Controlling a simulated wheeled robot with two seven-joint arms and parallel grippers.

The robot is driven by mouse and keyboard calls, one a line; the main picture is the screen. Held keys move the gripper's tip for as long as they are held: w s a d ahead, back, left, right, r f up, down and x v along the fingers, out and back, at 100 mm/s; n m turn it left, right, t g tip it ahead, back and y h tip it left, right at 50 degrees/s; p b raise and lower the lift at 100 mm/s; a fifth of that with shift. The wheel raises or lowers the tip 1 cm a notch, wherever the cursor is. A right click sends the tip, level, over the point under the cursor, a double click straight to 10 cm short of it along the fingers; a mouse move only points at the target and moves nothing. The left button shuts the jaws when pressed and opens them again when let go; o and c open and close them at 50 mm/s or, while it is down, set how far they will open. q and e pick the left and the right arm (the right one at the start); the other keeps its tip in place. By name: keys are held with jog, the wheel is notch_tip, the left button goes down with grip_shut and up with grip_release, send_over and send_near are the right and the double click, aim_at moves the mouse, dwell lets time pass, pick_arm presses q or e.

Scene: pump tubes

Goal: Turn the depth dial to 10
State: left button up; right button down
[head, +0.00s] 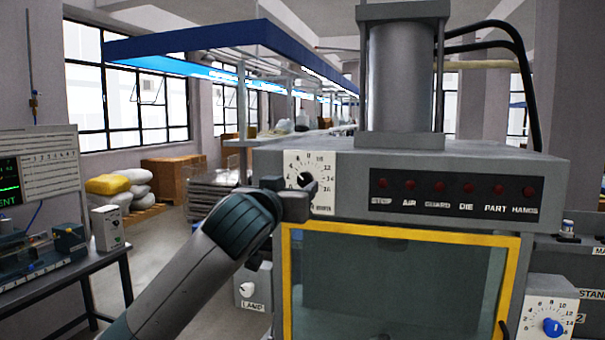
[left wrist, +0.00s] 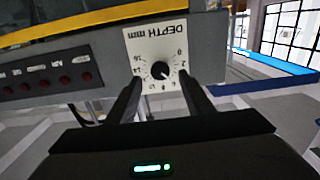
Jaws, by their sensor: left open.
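The depth dial is a black knob (left wrist: 160,70) on a white plate (left wrist: 190,45), marked "DEPTH mm" with a scale from 0 to 16. The wrist view shows it upside down. In the head view its plate (head: 318,163) is on the front left of the grey press, and the knob (head: 306,180) is partly hidden by my gripper. My left gripper (head: 300,197) is open in front of the plate's lower part. In the left wrist view its fingers (left wrist: 160,82) stand on either side of the knob. I cannot tell whether they touch it. The knob's exact setting is too small to read.
The press (head: 400,165) has a row of red lamps and a yellow-framed window (head: 400,280) below. A second dial with a blue knob (head: 552,327) is at lower right. A bench (head: 60,285) stands at left.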

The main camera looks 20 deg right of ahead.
aim_at(304, 182)
pick_arm(q)
jog(key=shift+p+x, duration=1.1)
jog(key=shift+x, duration=1.7)
jog(key=c, duration=1)
